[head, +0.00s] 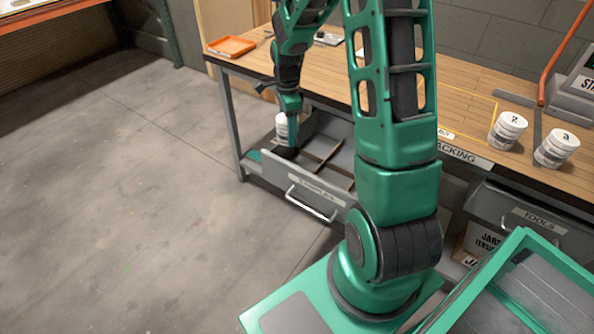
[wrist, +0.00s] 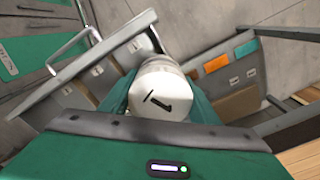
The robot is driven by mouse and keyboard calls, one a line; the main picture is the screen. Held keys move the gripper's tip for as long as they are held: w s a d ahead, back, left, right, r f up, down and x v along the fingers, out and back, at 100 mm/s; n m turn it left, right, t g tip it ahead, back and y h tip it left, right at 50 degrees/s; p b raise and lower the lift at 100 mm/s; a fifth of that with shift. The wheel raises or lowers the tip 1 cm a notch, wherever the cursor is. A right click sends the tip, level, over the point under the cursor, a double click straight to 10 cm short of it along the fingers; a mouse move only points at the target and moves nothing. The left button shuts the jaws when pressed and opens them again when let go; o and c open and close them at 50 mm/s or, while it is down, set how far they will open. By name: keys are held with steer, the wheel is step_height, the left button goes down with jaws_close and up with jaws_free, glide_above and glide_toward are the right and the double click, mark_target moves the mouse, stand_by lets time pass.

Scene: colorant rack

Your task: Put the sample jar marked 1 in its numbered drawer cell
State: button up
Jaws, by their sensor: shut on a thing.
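The white sample jar (head: 281,126) is in my gripper (head: 288,112), above the left end of the open drawer marked SAMPLES (head: 340,203). In the wrist view the lid of the jar (wrist: 160,88) shows a black 1, and the green fingers are shut on either side of it. The jar's base and the floor below it are hidden in the wrist view. The drawer has dark dividers (head: 330,155) between its cells. In the wrist view small white labels are on the inside of its front panel (wrist: 120,52), too small to read.
Two white jars, marked 2 (head: 508,130) and apparently 3 (head: 557,148), stand on the wooden bench (head: 465,105). An orange tray (head: 231,47) lies at the bench's left end. The TOOLS drawer (head: 520,212) is at the right. The floor at left is clear.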

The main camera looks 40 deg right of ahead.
steer(key=s+d+f+m, duration=0.2)
steer(key=s+m, duration=0.1)
steer(key=m, duration=0.2)
glide_toward(300, 161)
steer(key=s+f, duration=0.1)
steer(key=f, duration=0.1)
steer(key=s+a+f, duration=0.1)
steer(key=f, duration=0.1)
steer(key=s+a+f, duration=0.1)
steer(key=shift+s+a+f, duration=0.15)
steer(key=shift+a+f, duration=0.1)
steer(key=shift+f, duration=0.15)
steer(key=o, duration=1.2)
steer(key=shift+f, duration=0.1)
